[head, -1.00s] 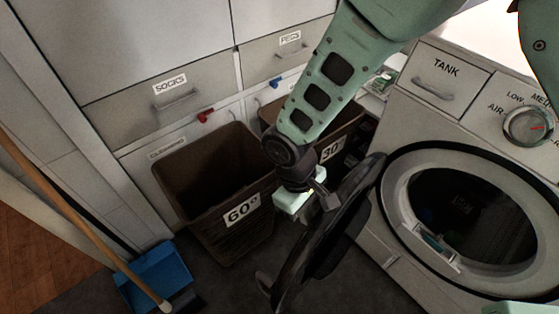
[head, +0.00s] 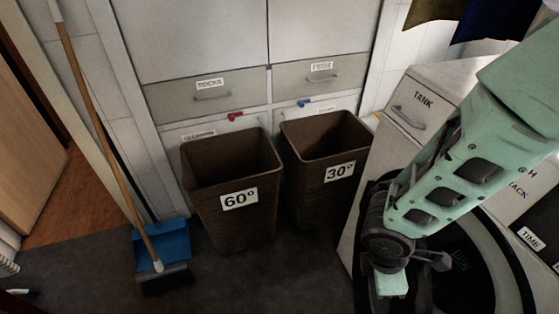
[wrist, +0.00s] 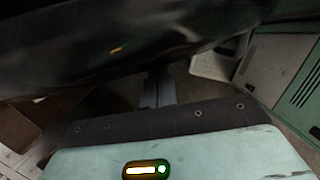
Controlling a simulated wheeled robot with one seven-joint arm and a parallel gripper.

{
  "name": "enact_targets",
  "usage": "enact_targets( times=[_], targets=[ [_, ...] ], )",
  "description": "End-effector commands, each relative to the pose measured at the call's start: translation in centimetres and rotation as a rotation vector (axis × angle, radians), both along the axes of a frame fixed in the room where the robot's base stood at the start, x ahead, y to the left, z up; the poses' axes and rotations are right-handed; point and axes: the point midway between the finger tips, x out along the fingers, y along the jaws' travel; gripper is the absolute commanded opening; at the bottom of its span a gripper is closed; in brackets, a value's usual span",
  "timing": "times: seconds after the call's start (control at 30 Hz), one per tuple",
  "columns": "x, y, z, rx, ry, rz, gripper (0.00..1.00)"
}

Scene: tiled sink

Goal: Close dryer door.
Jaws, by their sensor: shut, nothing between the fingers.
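The dryer's round dark door (head: 364,245) stands open at the lower right of the head view, swung out at the left of the dark round opening (head: 470,270). My arm covers much of both, so the exact door angle is hard to tell. In the wrist view the dark door (wrist: 110,45) fills the top, very close to my gripper. My gripper (wrist: 157,88) is shut with nothing in it, its fingers pointing under the door's dark edge. I cannot tell whether it touches the door.
Two brown baskets, marked 60° (head: 237,215) and 30° (head: 325,185), stand left of the dryer. A broom (head: 105,140) and blue dustpan (head: 163,245) are at the left. A TANK drawer (head: 420,108) is above the door.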

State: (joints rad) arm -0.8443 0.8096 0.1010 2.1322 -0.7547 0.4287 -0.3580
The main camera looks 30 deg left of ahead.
Motion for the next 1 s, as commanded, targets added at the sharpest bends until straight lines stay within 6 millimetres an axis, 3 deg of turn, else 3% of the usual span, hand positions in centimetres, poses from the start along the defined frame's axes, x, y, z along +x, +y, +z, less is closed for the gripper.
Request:
enact_targets(
  times=[0.2,0.5,1.0],
  targets=[
    [1.9,-4.4,-0.1,0.0,-0.001,0.158,0.0],
    [4.2,-8.3,-0.1,0.002,-0.001,0.192,0.0],
    [4.9,-9.3,0.0,0.001,-0.001,0.194,0.0]
  ],
)
